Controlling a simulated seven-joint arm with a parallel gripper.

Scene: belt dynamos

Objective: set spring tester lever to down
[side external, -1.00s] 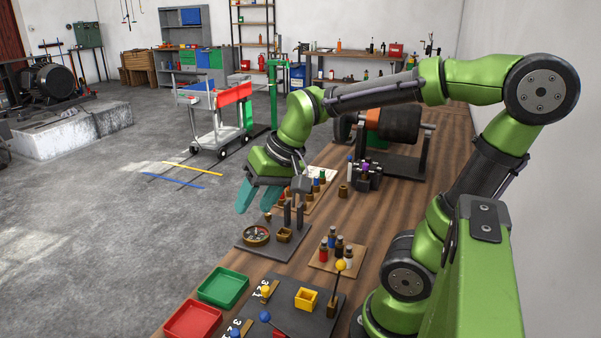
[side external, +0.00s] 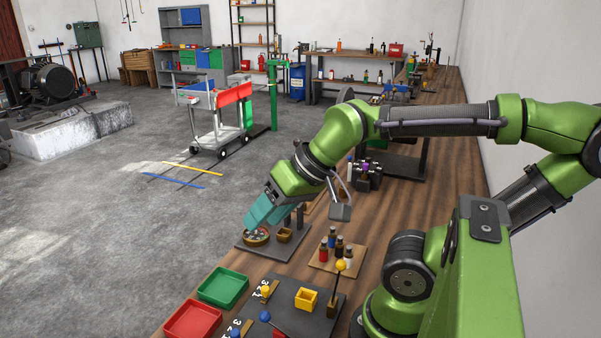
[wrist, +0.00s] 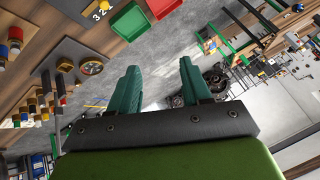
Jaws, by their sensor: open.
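In the side view, a dark plate (side external: 285,298) at the near end of the bench carries levers and number scales. A tall black lever with a yellow knob (side external: 341,265) stands upright at its right. A shorter yellow-knobbed lever (side external: 265,291) and a blue-knobbed lever (side external: 265,316) are further left. I cannot tell which lever is the spring tester's. My gripper (side external: 255,222) is open and empty, its teal fingers over a dark plate holding a round brass-rimmed dial (side external: 256,237). The wrist view shows the spread fingers (wrist: 160,68) and the dial (wrist: 91,66) to their left.
A green tray (side external: 223,287) and a red tray (side external: 193,320) sit at the bench's left edge. A yellow box (side external: 306,298) stands among the levers. Open floor lies left.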

